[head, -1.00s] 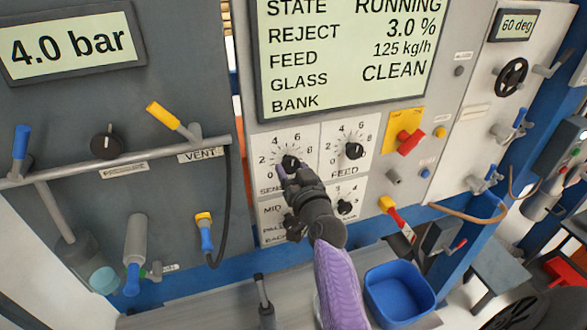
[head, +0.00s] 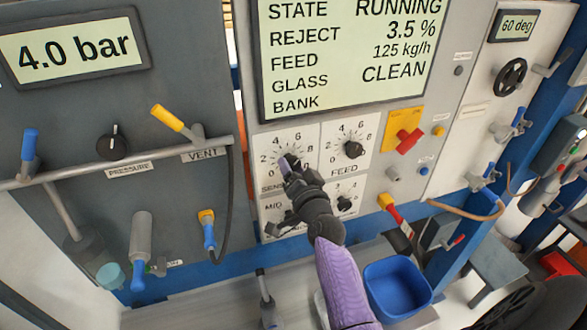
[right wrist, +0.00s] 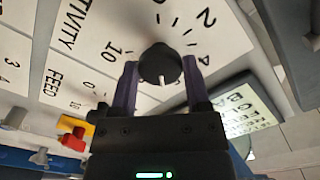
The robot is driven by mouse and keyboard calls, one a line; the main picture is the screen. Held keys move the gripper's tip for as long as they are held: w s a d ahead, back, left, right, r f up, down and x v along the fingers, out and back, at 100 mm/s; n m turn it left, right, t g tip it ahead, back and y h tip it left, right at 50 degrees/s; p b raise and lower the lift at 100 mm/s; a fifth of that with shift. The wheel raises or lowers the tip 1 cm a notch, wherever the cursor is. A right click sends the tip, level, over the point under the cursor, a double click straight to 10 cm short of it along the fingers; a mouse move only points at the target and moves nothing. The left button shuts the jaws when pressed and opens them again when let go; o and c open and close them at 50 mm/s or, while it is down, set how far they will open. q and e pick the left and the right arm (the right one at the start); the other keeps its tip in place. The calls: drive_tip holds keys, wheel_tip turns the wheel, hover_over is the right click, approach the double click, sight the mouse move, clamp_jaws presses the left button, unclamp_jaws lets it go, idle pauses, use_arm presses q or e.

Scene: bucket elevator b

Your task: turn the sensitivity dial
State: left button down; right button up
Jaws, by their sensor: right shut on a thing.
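The sensitivity dial (right wrist: 161,65) is a black round knob with a white pointer mark, on a white scale plate marked 0 to 10. In the head view the dial (head: 289,161) is partly covered by my right gripper (head: 287,168). In the right wrist view the two purple fingers of my right gripper (right wrist: 160,88) are on either side of the knob, shut on it. The display (head: 350,50) reads REJECT 3.5 %, FEED 125 kg/h, GLASS CLEAN, STATE RUNNING. My left gripper is not in view.
The feed dial (head: 354,150) is right of the sensitivity dial, with another dial (head: 345,202) below it. A red handle (head: 409,141) on a yellow plate is further right. A blue bin (head: 398,288) stands below. A yellow-handled vent lever (head: 168,117) is at left.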

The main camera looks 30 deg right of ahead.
idle(0.3)
drive_tip(key=o, duration=1.3)
drive_tip(key=v, duration=1)
drive_tip(key=shift+w, duration=0.1)
